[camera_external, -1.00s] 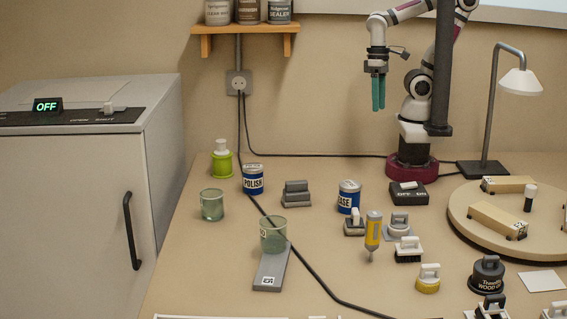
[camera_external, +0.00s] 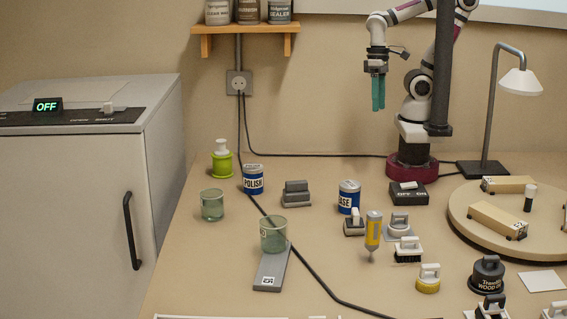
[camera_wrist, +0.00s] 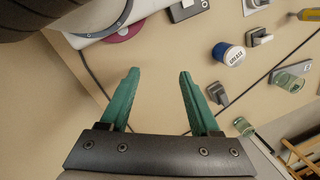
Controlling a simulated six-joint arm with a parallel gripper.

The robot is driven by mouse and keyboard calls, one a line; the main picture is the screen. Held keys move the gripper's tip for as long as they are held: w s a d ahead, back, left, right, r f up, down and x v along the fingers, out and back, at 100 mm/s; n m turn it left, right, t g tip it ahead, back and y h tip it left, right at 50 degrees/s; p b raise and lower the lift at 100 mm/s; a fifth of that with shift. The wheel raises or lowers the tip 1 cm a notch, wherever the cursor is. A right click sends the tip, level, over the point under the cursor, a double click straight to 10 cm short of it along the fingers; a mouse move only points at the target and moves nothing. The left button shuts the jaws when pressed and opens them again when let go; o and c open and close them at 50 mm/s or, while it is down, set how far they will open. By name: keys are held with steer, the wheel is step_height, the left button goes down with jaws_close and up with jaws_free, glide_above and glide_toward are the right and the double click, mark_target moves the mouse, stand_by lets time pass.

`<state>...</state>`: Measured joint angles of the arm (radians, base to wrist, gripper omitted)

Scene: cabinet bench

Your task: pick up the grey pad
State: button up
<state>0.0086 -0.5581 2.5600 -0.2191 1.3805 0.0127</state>
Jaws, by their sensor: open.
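A grey-based pad with a light handle (camera_external: 398,225) sits on the bench right of the blue-and-white can; it shows partly at the top edge of the wrist view (camera_wrist: 256,4). Another small handled block (camera_external: 354,224) with a darker grey base stands beside it to the left. I cannot tell for certain which piece the task calls the grey pad. My gripper (camera_external: 378,93) hangs high above the back of the bench, well away from both. Its teal fingers, spread apart and empty, also show in the wrist view (camera_wrist: 159,73).
A glass stands on a grey slab (camera_external: 268,274). A dark cable (camera_external: 311,270) crosses the bench. A lamp (camera_external: 495,115) and turntable are at right.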

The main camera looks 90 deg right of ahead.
steer(key=o, duration=0.6)
steer(key=w+a+m+g+y, duration=0.2)
steer(key=w+a+m+y, duration=0.1)
steer(key=w, duration=0.5)
steer(key=w+f+m+g+y, duration=0.2)
steer(key=w+f+m+y, duration=0.4)
steer(key=w, duration=0.8)
steer(key=m+t+y, duration=0.2)
steer(key=y, duration=0.1)
glide_toward(296, 187)
steer(key=shift+h, duration=0.3)
steer(key=x, duration=0.9)
steer(key=shift+s+d+f, duration=0.1)
steer(key=shift+d+f, duration=0.15)
steer(key=shift+f, duration=0.15)
